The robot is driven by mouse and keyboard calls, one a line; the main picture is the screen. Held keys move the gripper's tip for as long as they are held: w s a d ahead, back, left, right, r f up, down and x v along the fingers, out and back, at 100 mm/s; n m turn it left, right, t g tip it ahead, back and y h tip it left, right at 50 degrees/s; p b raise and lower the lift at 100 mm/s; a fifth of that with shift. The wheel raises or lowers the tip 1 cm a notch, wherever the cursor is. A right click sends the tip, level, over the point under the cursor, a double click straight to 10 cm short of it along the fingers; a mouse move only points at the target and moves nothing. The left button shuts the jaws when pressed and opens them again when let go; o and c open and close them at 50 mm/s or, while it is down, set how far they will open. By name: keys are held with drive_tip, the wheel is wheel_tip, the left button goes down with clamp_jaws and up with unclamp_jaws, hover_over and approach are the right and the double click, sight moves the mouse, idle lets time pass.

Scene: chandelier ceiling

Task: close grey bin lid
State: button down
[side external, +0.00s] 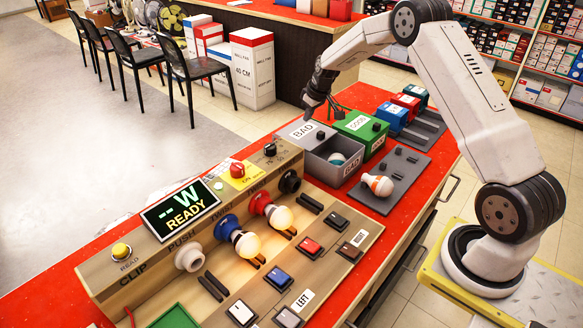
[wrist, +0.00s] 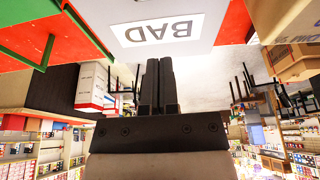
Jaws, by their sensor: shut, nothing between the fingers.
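The grey bin (side external: 322,169) stands on the red counter, with a BAD label on its front. Its grey lid (side external: 289,131), also marked BAD, is open and leans back on the bin's far left side. A white and teal bulb (side external: 337,158) lies inside the bin. My gripper (side external: 310,112) is shut and empty, pointing down just behind the open lid. In the wrist view the lid (wrist: 215,20) fills the top middle, and the shut fingers (wrist: 160,75) point toward it. I cannot tell whether they touch it.
The green GOOD bin (side external: 350,125) stands right beside the grey bin, with blue (side external: 390,117) and red (side external: 408,102) bins beyond. A loose bulb (side external: 378,185) lies on a grey panel in front. The bulb test console (side external: 140,268) fills the near left.

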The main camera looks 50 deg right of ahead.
sight(312, 135)
drive_tip(key=x, duration=0.3)
drive_tip(key=shift+w+f, duration=0.1)
drive_tip(key=shift+f, duration=0.2)
drive_tip(key=shift+s, duration=2)
drive_tip(key=shift+s, duration=0.1)
drive_tip(key=s, duration=1)
drive_tip(key=shift+s, duration=0.65)
drive_tip(key=shift+f, duration=0.1)
drive_tip(key=shift+w, duration=2.2)
drive_tip(key=v, duration=1)
drive_tip(key=shift+r, duration=0.25)
